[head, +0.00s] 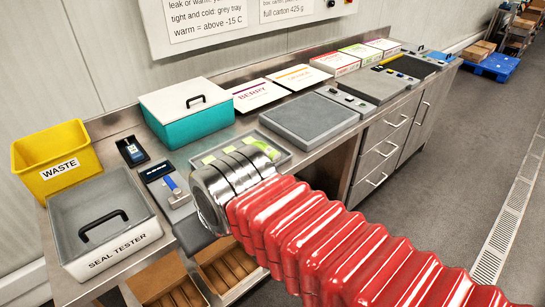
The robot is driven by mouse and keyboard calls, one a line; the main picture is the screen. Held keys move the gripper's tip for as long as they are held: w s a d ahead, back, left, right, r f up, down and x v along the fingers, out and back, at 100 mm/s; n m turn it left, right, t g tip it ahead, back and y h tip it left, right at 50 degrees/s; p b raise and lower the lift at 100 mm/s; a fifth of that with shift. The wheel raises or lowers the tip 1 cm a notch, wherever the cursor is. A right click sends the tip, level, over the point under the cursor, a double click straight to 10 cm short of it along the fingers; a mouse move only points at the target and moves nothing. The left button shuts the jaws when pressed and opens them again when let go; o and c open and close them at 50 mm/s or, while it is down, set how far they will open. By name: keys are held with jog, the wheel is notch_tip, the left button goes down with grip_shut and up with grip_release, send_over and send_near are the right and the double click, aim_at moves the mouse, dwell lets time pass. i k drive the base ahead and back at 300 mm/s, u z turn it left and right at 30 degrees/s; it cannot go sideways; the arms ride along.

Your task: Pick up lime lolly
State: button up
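A grey tray (284,158) lies on the steel bench, mostly behind my arm's silver wrist. Light green pieces show in it, one at the right of the wrist (262,147) and one at its left (207,159). They look like lime lollies in wrappers, but are too small and covered to tell singly. My red ribbed arm comes in from the lower right and its wrist hangs over the tray's near side. My gripper's fingers are hidden behind the wrist, so I cannot see whether they hold anything.
Left are the yellow waste bin (57,160), the grey seal tester (101,222) and a small device with a blue part (172,189). Behind stand a teal box (187,117) with a white lid and BERRY card (257,95). A grey plate (309,117) lies right. Cartons stand below.

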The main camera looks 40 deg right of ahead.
aim_at(274, 155)
jog(key=k, duration=0.65)
jog(key=z, duration=0.45)
jog(key=i, duration=0.95)
jog(key=u, duration=1.25)
